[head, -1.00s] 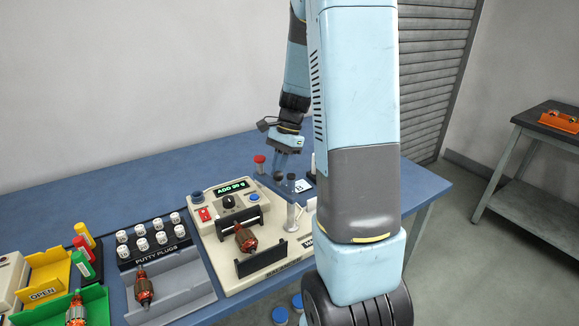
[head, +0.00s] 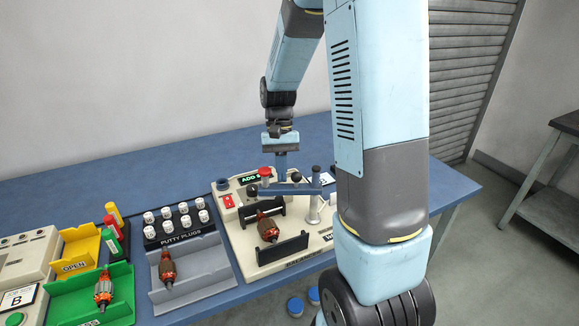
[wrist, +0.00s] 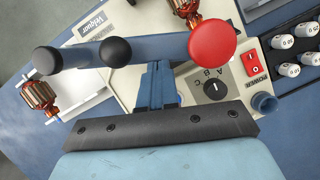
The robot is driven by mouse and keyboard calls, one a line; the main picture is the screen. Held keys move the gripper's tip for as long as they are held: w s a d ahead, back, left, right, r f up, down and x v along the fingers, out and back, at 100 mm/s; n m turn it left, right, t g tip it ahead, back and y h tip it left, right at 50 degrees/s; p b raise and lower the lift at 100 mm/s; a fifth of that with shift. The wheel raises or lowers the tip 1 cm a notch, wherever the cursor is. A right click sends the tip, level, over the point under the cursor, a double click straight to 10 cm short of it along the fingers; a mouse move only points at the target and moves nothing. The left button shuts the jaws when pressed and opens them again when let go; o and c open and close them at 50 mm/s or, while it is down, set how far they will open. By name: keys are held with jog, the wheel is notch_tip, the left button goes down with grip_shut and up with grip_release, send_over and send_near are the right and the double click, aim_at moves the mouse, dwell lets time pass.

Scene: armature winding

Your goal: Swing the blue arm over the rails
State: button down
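The blue arm (head: 292,189) lies crosswise on the balancing machine, just behind the black rails (head: 283,249) in the head view. It bears a red knob (head: 265,173) at its left end and dark knobs farther right. A copper-wound armature (head: 267,229) sits between the rails. In the wrist view the blue arm (wrist: 150,49) crosses near the armature (wrist: 186,8), with its red knob (wrist: 213,41) at right. My gripper (head: 281,172) points down at the blue arm's far side. Its fingers (wrist: 158,75) look closed together against the arm's side, tips partly hidden, not visibly around it.
The machine's dial (wrist: 215,88) and red switch (wrist: 256,63) are beside my gripper. Left are a grey tray (head: 205,279) with an armature, white putty plugs (head: 185,222) and a green tray (head: 122,300). The table's back (head: 150,170) is clear. Another armature (wrist: 38,96) shows in the wrist view.

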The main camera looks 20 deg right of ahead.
aim_at(281, 188)
jog(key=shift+s+a+n+h, duration=0.45)
jog(key=shift+s+n, duration=0.3)
jog(key=shift+n, duration=0.35)
jog(key=shift+s+a+n+h, duration=0.4)
jog(key=shift+s+n, duration=0.35)
jog(key=shift+n, duration=0.35)
jog(key=shift+w, duration=0.1)
jog(key=shift+w+a, duration=0.1)
jog(key=shift+w, duration=0.25)
jog(key=w+r, duration=0.7)
jog(key=r, duration=0.2)
jog(key=shift+s+a+r, duration=0.1)
